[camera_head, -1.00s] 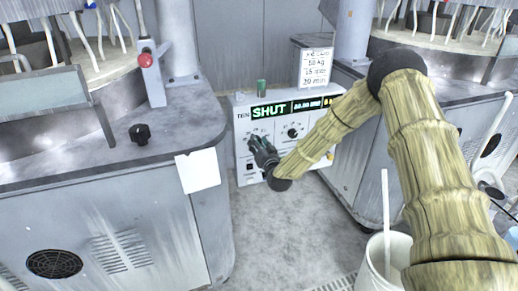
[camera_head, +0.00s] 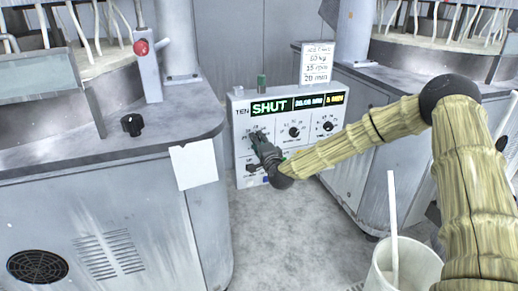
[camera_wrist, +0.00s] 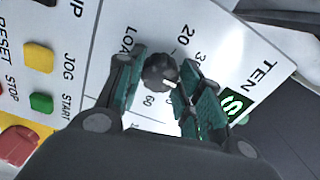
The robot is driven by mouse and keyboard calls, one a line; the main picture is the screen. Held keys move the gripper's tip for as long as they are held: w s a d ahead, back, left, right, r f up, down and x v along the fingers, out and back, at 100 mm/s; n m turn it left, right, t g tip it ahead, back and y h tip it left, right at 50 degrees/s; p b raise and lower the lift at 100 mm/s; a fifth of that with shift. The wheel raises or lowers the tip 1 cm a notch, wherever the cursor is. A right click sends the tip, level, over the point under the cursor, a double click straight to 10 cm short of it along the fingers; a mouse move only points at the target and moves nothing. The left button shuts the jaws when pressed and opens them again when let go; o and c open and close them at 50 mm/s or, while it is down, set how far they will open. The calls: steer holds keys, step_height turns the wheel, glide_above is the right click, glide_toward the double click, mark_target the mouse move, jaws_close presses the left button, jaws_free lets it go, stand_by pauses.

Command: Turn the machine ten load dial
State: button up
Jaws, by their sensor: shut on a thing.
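The machine ten control panel (camera_head: 243,168) stands between two grey machines, with a "TEN" label and a display (camera_head: 272,107) reading "SHUT" in green. My gripper (camera_head: 259,142) is at the panel's left dial, and mostly covers it in the head view. In the wrist view, the dark round load dial (camera_wrist: 157,71) sits between the two green-padded fingers of my gripper (camera_wrist: 163,90), which is shut on it. A pale pointer mark shows on the dial's lower right side. The numbers 20 and 60 show around it; part of the scale and the "LOAD" label are hidden by the fingers.
Two more dials, a middle one (camera_head: 294,132) and a right one (camera_head: 328,126), are on the panel. Yellow (camera_wrist: 39,57), green (camera_wrist: 41,103) and red (camera_wrist: 17,145) buttons lie near my gripper. A white card (camera_head: 316,64) stands above the panel. A bucket (camera_head: 405,268) stands front right.

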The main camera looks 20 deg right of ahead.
steer(key=shift+d+f+m+b, duration=0.1)
steer(key=shift+m+b, duration=1.6)
steer(key=shift+m, duration=0.2)
steer(key=shift+d+f+m+b, duration=0.1)
steer(key=shift+m+b, duration=1.55)
steer(key=shift+m, duration=0.25)
steer(key=shift+r, duration=0.1)
steer(key=o, duration=1)
steer(key=shift+d, duration=0.1)
steer(key=shift+o, duration=0.2)
steer(key=s, duration=1.2)
